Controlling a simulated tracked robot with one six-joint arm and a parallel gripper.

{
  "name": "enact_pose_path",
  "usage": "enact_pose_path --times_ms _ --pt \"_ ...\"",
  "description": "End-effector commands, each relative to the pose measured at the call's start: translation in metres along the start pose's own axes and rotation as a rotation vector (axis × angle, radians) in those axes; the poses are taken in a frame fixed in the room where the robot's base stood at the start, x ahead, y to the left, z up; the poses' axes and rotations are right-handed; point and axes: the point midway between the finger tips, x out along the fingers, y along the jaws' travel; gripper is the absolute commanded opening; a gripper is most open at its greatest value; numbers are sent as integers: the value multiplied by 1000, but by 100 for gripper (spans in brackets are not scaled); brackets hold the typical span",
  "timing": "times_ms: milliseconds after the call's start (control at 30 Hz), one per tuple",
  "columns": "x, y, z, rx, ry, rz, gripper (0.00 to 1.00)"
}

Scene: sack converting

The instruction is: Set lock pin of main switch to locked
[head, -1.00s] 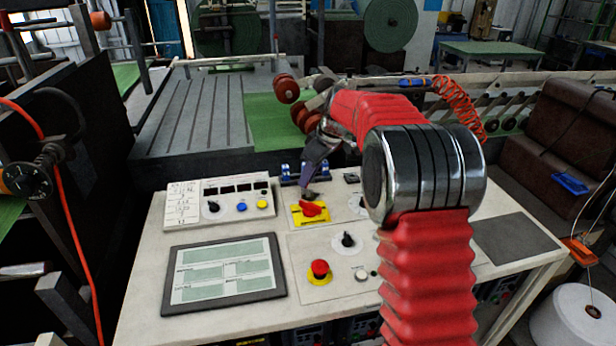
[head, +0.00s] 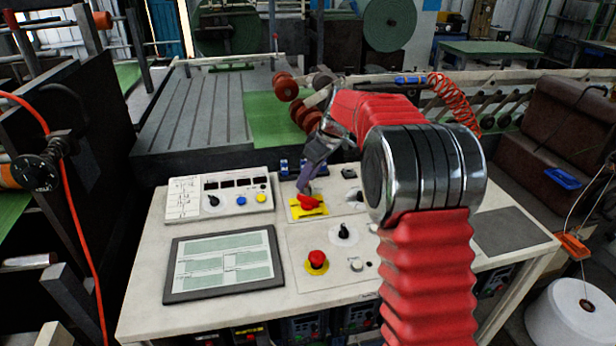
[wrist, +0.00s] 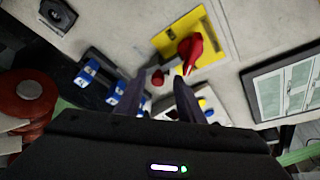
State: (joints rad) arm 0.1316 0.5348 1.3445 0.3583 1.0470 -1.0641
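The main switch is a red rotary handle (head: 309,202) on a yellow plate (head: 310,212) on the control desk. In the wrist view, the red handle (wrist: 190,52) and yellow plate (wrist: 215,28) show at top centre. A small dark red knob (wrist: 158,77), which looks like the lock pin, sits beside the plate's edge. My gripper (head: 303,188) is low over the desk, just behind the switch. In the wrist view, my gripper (wrist: 163,88) has its two dark fingers apart, with the knob ahead of the gap. Nothing shows between them. I cannot tell whether either finger touches the knob.
Blue-and-white parts (wrist: 88,72) lie close to the left finger. A red emergency button (head: 316,259), a black selector knob (head: 343,232) and a screen (head: 225,263) are on the desk in front. A raised control box (head: 218,195) is at left.

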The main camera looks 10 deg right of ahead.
Motion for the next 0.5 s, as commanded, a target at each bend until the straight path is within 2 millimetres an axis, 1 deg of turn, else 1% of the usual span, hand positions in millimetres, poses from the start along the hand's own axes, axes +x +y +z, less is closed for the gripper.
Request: enact_pose_path --times_ms 300,367,500 --pt "-3 0 -1 0 2 2 35" --pt "-6 1 -1 0 2 3 35" --pt "-22 1 -1 -1 3 4 35"
